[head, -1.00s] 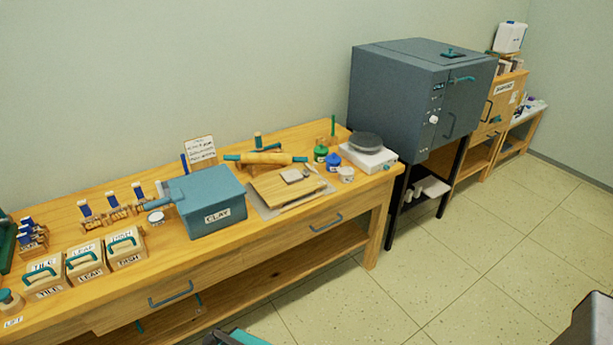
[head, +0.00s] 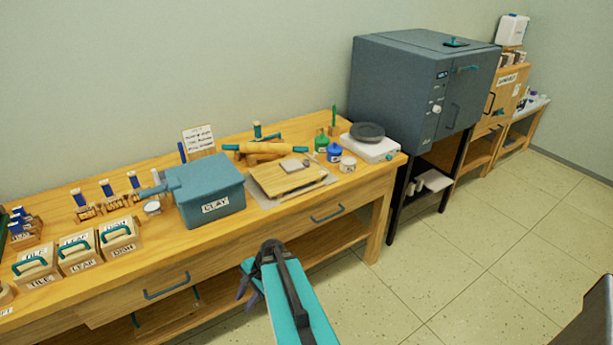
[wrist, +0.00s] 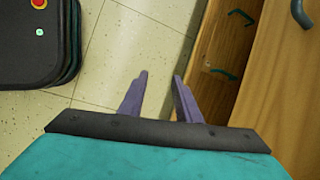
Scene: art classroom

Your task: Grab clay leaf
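I cannot clearly pick out a clay leaf. A box labelled LEAF (head: 78,256) with a teal handle stands on the wooden bench at the left, between the TILE box (head: 35,264) and the DISH box (head: 119,239). A blue-grey CLAY bin (head: 212,190) stands right of them. A small pale grey piece (head: 291,165) lies on a wooden board (head: 272,180); its exact shape is too small to tell. My gripper (head: 248,286) hangs in front of the bench, away from these things. In the wrist view, its purple fingers (wrist: 159,78) are apart with nothing between them.
A rolling pin (head: 262,149), glaze jars (head: 334,152) and a white scale (head: 371,148) are on the bench. Stamps with blue handles (head: 107,192) stand behind the boxes. A grey kiln (head: 420,95) stands at the right. The tiled floor (head: 450,260) is clear.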

